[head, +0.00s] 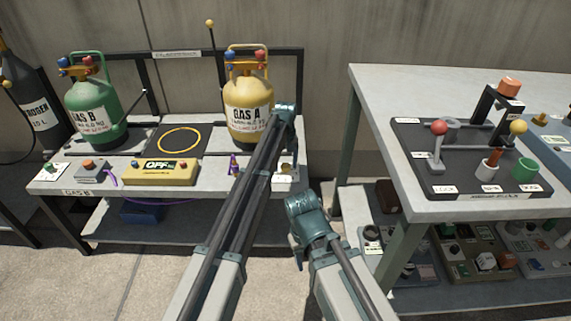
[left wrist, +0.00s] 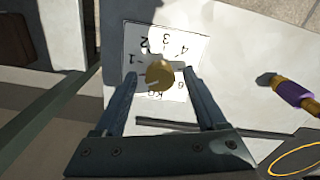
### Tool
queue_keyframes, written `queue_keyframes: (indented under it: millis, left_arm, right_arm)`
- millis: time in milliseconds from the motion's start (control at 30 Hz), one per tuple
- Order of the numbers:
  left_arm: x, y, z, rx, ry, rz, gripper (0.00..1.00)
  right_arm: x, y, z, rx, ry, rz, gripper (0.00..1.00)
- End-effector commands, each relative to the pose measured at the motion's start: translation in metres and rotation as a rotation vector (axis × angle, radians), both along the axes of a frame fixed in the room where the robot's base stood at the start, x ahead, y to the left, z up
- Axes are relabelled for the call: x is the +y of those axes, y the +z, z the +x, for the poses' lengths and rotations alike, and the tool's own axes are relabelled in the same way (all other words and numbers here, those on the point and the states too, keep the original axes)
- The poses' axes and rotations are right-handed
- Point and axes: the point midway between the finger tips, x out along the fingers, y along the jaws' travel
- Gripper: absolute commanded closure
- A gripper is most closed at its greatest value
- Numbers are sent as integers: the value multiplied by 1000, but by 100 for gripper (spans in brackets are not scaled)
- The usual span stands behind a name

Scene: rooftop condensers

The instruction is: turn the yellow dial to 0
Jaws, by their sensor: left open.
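The yellow dial (left wrist: 160,75) is a round brass-coloured knob on a white card (left wrist: 140,40) with printed numbers, upside down in the left wrist view. A pale mark shows on the knob's lower left side, but I cannot tell which number it points at. My left gripper (left wrist: 158,82) is open, with one finger on each side of the dial. I cannot tell whether the fingers touch it. In the head view the dial (head: 286,167) is small at the bench's right end, by my left arm. My right gripper (head: 297,256) hangs low, its jaws unclear.
A purple and yellow object (head: 233,164) stands left of the dial. Further left are a yellow box marked OFF (head: 160,172) and a yellow ring (head: 180,140). The gold GAS A cylinder (head: 248,105) stands behind. A grey table (head: 440,205) with levers is on the right.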

Motion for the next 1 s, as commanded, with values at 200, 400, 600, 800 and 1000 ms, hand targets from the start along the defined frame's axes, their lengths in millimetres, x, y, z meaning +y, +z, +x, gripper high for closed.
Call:
queue_keyframes:
  millis: [200, 400, 600, 800, 1000]
  left_arm:
    - [0, 7, 0, 0, 0, 0, 26]
    - [0, 27, 0, 0, 0, 0, 26]
    - [0, 55, 0, 0, 0, 0, 26]
    - [0, 85, 0, 0, 0, 0, 26]
    - [0, 115, 0, 0, 0, 0, 26]
  right_arm:
    - [0, 7, 0, 0, 0, 1, 50]
    - [1, 27, 0, 1, -1, 4, 50]
    - [2, 55, -1, 3, -3, 8, 50]
    - [2, 85, -1, 4, -4, 11, 50]
    - [3, 115, -1, 5, -5, 12, 50]
